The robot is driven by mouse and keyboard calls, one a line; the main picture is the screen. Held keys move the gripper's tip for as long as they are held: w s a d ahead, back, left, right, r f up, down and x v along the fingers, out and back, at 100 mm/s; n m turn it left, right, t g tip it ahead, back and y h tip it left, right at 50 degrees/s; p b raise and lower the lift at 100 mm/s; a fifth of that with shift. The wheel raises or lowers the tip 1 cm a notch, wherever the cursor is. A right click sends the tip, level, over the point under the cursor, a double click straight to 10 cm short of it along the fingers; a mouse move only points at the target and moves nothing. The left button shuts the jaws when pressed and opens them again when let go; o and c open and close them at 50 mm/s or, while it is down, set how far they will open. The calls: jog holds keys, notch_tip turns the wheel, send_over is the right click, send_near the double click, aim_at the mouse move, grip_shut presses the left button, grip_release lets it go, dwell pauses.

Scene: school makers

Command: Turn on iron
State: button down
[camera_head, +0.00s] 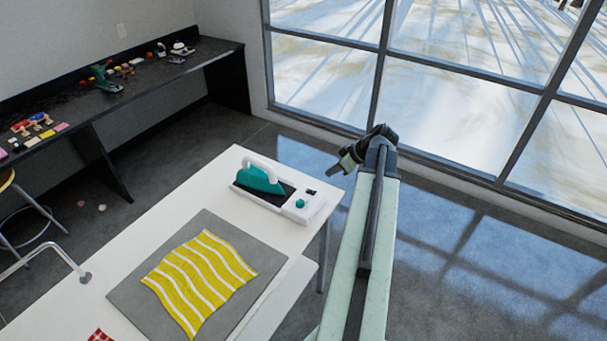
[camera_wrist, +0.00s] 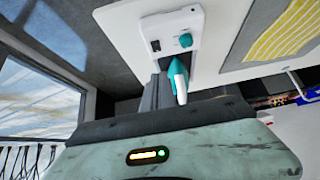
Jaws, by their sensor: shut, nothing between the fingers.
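The iron (camera_head: 261,178) is teal with a white handle and rests on a white base (camera_head: 308,206) at the table's far corner. My gripper (camera_head: 331,170) is shut and empty, just right of the base and past the table edge. In the wrist view its fingertips (camera_wrist: 178,70) point toward the knob, apart from it.
The white table (camera_head: 215,196) holds a grey mat (camera_head: 210,222) with a yellow-and-white striped cloth (camera_head: 200,277) on it. A dark bench (camera_head: 150,85) with small items stands along the wall. Large windows (camera_head: 450,115) are behind my arm.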

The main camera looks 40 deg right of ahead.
jog(key=shift+d+r, duration=0.1)
jog(key=shift+d, duration=0.15)
jog(key=b, duration=0.9)
send_over(312, 192)
jog(key=s, duration=0.2)
jog(key=f, duration=0.9)
jog(key=shift+w+d, duration=0.15)
jog(key=shift+d, duration=0.15)
jog(key=f+b, duration=0.2)
jog(key=shift+s+f+b, duration=0.25)
jog(key=shift+f+b, duration=0.05)
jog(key=shift+b, duration=0.05)
jog(key=shift+f, duration=0.25)
jog(key=shift+r, duration=0.1)
